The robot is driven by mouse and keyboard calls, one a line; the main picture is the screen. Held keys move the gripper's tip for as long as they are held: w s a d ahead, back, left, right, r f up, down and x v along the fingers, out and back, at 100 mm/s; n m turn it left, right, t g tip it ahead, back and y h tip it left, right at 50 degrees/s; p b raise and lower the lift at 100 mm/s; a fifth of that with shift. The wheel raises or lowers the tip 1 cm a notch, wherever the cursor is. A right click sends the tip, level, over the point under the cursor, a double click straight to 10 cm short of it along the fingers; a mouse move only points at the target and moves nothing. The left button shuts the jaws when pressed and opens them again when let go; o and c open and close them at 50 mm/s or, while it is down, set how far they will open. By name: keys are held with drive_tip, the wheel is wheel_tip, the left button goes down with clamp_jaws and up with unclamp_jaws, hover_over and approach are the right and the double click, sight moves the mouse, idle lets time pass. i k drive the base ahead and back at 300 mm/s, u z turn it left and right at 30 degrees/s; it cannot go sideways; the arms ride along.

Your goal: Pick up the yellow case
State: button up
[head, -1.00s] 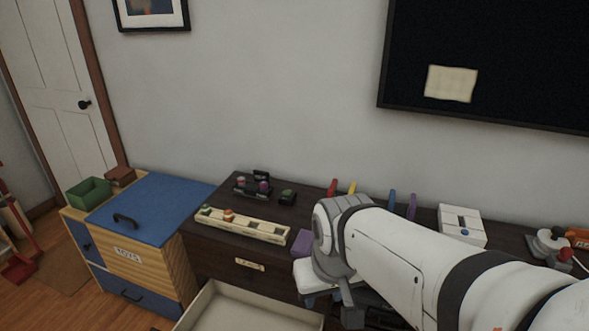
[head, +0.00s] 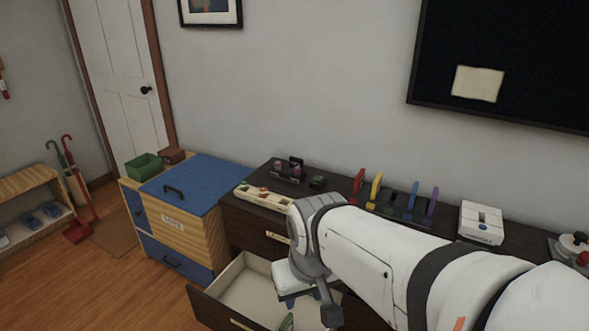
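The yellow case (head: 376,187) stands upright on the dark dresser top, in a dark rack between a red case (head: 358,184) and a blue case (head: 413,199). My arm crosses in front of the dresser and hides the lower part of the rack area. My gripper (head: 302,298) hangs at the arm's end, over the open drawer's right side, below and to the left of the yellow case and apart from it. Its fingers are small and partly hidden, so whether it is open or shut is unclear.
The open drawer (head: 222,302) juts out at the dresser's front, with a green item (head: 287,321) inside. A purple case (head: 431,208), a white console (head: 481,223) and a long cream box (head: 263,196) are on the dresser. A blue-lidded toy chest (head: 205,190) stands left.

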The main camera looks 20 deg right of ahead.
sight(377, 183)
drive_tip(key=u, duration=1.1)
drive_tip(key=k, duration=1)
drive_tip(key=z, duration=1.65)
drive_tip(key=i, duration=1)
drive_tip(key=u, duration=0.4)
